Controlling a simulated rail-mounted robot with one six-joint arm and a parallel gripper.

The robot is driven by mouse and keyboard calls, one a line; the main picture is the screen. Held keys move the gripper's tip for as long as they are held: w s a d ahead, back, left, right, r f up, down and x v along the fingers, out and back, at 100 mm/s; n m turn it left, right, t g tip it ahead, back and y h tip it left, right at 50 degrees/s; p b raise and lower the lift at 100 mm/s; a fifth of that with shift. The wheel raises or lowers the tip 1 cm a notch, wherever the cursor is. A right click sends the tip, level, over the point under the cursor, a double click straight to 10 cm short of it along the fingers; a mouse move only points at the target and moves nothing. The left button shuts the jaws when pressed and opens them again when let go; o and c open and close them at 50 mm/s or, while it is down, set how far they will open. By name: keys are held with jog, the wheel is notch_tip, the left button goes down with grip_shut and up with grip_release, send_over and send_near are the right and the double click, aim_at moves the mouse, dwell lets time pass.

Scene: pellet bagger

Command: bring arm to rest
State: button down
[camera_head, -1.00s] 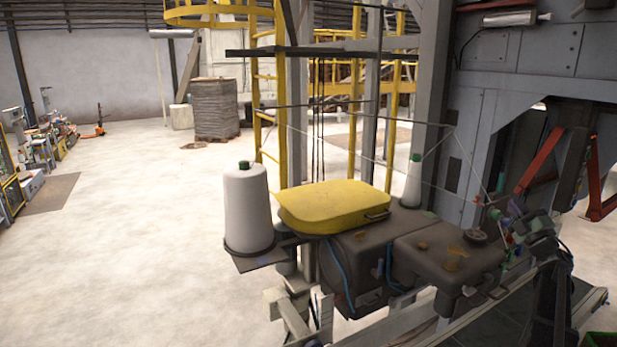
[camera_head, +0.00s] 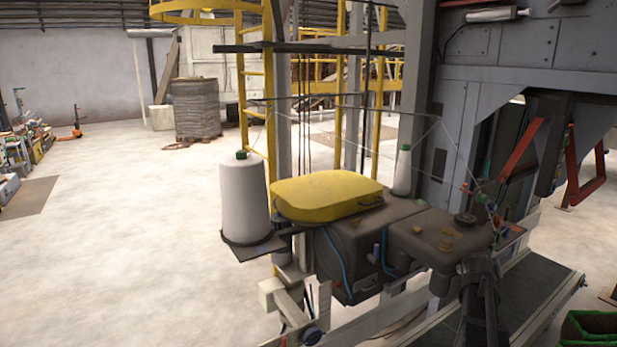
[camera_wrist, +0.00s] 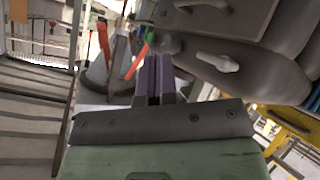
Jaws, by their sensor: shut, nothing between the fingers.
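My gripper (camera_wrist: 153,78) shows in the wrist view, with its two purple fingers side by side and closed together. Nothing is held between them. A grey machine body with a light handle (camera_wrist: 217,60) is at the upper right of the wrist view, and I cannot tell how far it is from the fingers. I cannot make out my gripper in the head view.
A sewing unit (camera_head: 405,240) with a yellow cover (camera_head: 325,195) and white thread cone (camera_head: 245,200) stands ahead. A dark conveyor (camera_head: 525,290) runs at right, with a green crate (camera_head: 590,328) at the lower right corner. Open floor (camera_head: 110,240) lies left.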

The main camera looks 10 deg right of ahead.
jog(key=s+a+f+n+g+y+b, duration=0.1)
jog(key=a+f, duration=0.5)
jog(key=a, duration=1)
jog(key=s+a+f+n+g+y+b, duration=0.2)
jog(key=s+a+f+y+b, duration=0.3)
jog(key=a, duration=1.1)
jog(key=s+a+f+n+g+y+b, duration=0.1)
jog(key=s+a+f+g+y+b, duration=0.2)
jog(key=s+a+f, duration=0.5)
jog(key=a, duration=0.8)
jog(key=shift+a+g+b, duration=0.2)
jog(key=shift+g+b, duration=0.15)
jog(key=shift+g, duration=0.05)
jog(key=shift+s, duration=0.1)
